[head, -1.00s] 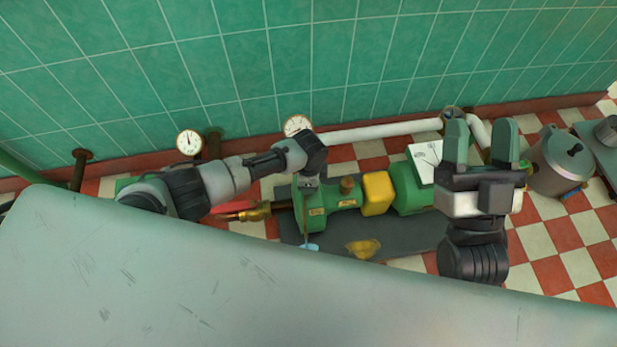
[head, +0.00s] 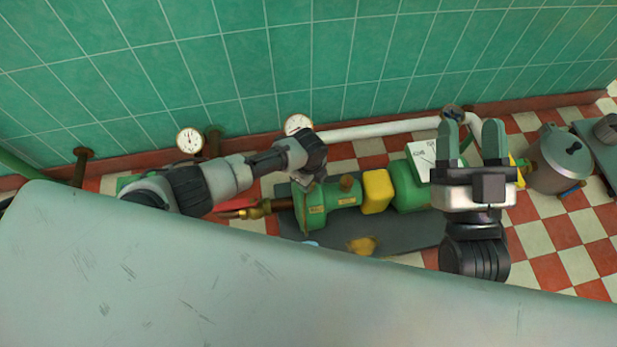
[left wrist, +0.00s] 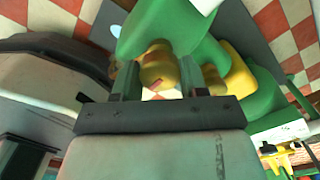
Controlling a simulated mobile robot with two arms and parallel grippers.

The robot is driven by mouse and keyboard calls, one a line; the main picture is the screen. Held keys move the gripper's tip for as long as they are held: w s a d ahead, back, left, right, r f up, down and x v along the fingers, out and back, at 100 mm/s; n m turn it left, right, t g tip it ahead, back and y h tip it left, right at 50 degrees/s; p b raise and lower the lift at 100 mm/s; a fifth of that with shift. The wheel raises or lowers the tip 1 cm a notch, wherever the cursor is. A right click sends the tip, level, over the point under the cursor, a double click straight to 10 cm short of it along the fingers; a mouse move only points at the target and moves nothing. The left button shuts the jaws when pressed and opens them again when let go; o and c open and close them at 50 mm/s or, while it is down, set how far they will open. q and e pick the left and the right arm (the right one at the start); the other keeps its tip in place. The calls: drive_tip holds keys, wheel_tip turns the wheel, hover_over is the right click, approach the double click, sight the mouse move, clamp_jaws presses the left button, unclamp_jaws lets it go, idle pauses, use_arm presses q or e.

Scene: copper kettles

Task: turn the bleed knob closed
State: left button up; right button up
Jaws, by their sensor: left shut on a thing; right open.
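A green pump (head: 332,199) with brass-coloured fittings lies on a dark base plate beyond the grey surface. My left gripper reaches down at the pump's left end in the head view, its fingers hidden by the wrist. In the left wrist view my left gripper (left wrist: 160,78) has a brass knob (left wrist: 157,66) with a small red mark between its fingers and is shut on it. I take this for the bleed knob; how far it is turned I cannot tell. My right gripper (head: 471,132) is open and empty, pointing up above the pump's right end.
A grey worn surface (head: 250,270) fills the front. A yellow coupling guard (head: 377,191) joins the pump and green motor (head: 408,188). Two gauges, the left one (head: 190,140) standing apart, and a white pipe (head: 380,130) run along the tiled wall. A grey pot (head: 560,160) stands right.

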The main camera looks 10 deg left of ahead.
idle(0.3)
use_arm(q)
drive_tip(key=o, duration=0.9)
drive_tip(key=shift+o, duration=0.2)
drive_tip(key=shift+r, duration=0.1)
drive_tip(key=shift+r+p, duration=0.35)
drive_tip(key=shift+r, duration=0.1)
wheel_tip(320, 180, up, 5)
drive_tip(key=shift+f+p, duration=0.2)
drive_tip(key=shift+p, duration=1)
drive_tip(key=shift+r+p, duration=1.1)
drive_tip(key=shift+r, duration=1.45)
use_arm(e)
drive_tip(key=s+d+f+g+h, duration=0.2)
drive_tip(key=f+g, duration=0.5)
drive_tip(key=s+d+f+g+h, duration=0.1)
drive_tip(key=s+f+g+h, duration=0.1)
drive_tip(key=f+g, duration=0.4)
drive_tip(key=shift+s+d+f+m+g+h, duration=0.15)
drive_tip(key=shift+d+f+m+g+h, duration=0.2)
drive_tip(key=shift+f, duration=0.25)
